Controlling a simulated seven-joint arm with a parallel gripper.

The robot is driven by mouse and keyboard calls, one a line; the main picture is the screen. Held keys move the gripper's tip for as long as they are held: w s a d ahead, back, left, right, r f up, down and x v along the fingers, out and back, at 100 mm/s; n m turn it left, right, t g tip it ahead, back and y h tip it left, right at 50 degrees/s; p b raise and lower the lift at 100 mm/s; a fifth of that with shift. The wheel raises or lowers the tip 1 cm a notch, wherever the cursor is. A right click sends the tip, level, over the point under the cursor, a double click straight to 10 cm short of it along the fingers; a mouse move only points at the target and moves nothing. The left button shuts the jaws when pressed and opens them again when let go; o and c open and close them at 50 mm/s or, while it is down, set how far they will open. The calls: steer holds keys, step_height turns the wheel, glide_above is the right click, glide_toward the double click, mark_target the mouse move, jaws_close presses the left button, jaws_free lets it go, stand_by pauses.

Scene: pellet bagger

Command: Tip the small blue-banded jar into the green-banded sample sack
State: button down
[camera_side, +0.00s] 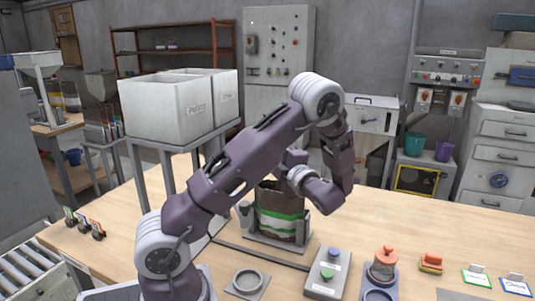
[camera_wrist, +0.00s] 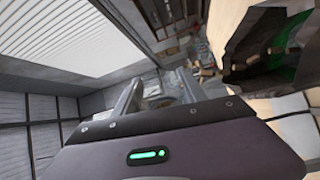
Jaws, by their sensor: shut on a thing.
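The sample sack (camera_side: 280,218), brown with a green and white band, stands open in a grey holder on the table, its top partly behind my arm. It also shows tilted at the upper right of the wrist view (camera_wrist: 285,30). My gripper (camera_wrist: 158,92) is shut on a clear, glassy thing between its fingers, apparently the small jar (camera_wrist: 160,88). Its blue band and contents cannot be made out. My wrist is bent over beside the sack's mouth. In the side view my fingers and the jar are hidden behind my arm.
A box with blue and green buttons (camera_side: 327,272), a round grey dish (camera_side: 247,282) and an orange-topped container (camera_side: 385,262) stand in front of the sack. White bins (camera_side: 180,102) stand on a frame at left.

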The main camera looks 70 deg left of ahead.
steer(key=n, duration=0.1)
steer(key=r+n+h, duration=0.1)
steer(key=n, duration=0.1)
steer(key=shift+s+a, duration=0.1)
steer(key=shift+s, duration=0.25)
steer(key=n, duration=0.1)
steer(key=n+t+h, duration=0.1)
steer(key=n, duration=0.1)
steer(key=s+n+h, duration=0.1)
steer(key=n, duration=0.1)
steer(key=shift+r, duration=0.35)
steer(key=shift+s+n+t+h, duration=0.25)
steer(key=shift+n+t+h, duration=0.2)
steer(key=shift+n, duration=0.35)
steer(key=s+n+t, duration=0.1)
steer(key=s+n+t+h, duration=0.1)
steer(key=n, duration=0.1)
steer(key=s+a+n+t, duration=0.1)
steer(key=shift+s+f+n, duration=0.25)
steer(key=shift+s+n, duration=0.05)
